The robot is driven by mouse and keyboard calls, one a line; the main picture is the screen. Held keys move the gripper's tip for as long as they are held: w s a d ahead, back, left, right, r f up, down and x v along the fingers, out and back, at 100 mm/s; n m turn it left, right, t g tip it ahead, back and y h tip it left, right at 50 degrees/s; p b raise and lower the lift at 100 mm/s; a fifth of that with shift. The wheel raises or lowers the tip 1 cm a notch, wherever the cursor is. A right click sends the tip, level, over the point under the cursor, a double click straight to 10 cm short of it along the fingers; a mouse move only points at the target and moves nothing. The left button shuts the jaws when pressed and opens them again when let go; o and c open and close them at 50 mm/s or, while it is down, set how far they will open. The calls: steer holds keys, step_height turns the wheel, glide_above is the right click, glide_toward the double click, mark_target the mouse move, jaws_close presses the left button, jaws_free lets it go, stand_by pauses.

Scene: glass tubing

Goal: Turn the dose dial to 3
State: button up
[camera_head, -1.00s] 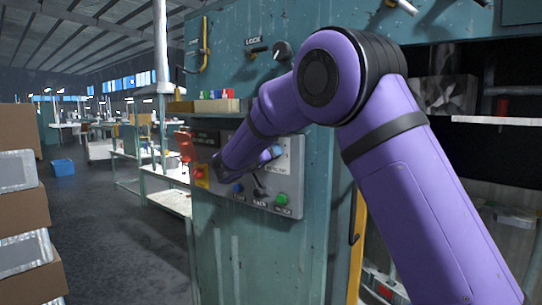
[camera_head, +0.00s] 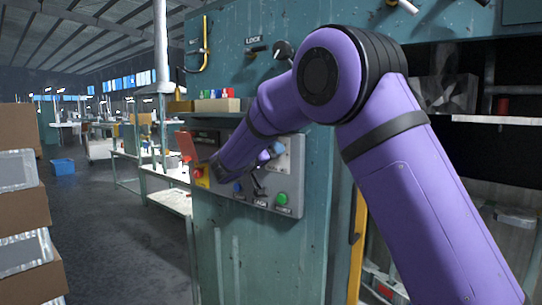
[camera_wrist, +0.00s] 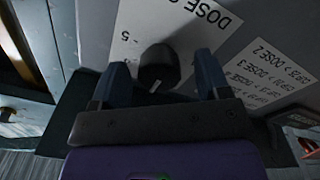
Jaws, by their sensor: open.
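The dose dial is a black round knob (camera_wrist: 158,66) with a white mark on its edge. It stands on a white label plate (camera_wrist: 195,22) that reads "DOSE" upside down, with a "5" near its left part; the other numbers are hidden or out of frame. My gripper (camera_wrist: 160,62) is open, one finger on each side of the knob, with a visible gap on both sides in the wrist view. I cannot tell whether the fingertips reach past the knob in depth.
The grey control panel (camera_head: 292,203) also carries a green button (camera_head: 282,199), a blue button (camera_head: 238,188), a small lever and a red-and-yellow switch (camera_head: 201,171). A white placard with dose lines (camera_wrist: 262,75) lies right of the dial. A shelf with small boxes is above.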

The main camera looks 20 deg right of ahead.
steer(key=v, duration=1)
steer(key=shift+a+f, duration=0.1)
steer(key=shift+s, duration=0.1)
steer(key=s+d+g+y, duration=0.5)
steer(key=s+d+g, duration=0.2)
steer(key=s+d, duration=1.05)
steer(key=s+f+n+y, duration=0.1)
steer(key=s+y, duration=0.2)
steer(key=s, duration=0.5)
steer(key=s+a+f+n+t+y, duration=0.1)
steer(key=s+f+y, duration=0.1)
steer(key=s, duration=0.6)
steer(key=s+a+f+n+y, duration=0.1)
steer(key=s+y, duration=0.3)
steer(key=s, duration=0.4)
steer(key=shift+s+f+n+t+y, duration=0.3)
steer(key=shift+s+f+n+y, duration=0.1)
steer(key=shift+f, duration=0.2)
steer(key=shift+c, duration=0.5)
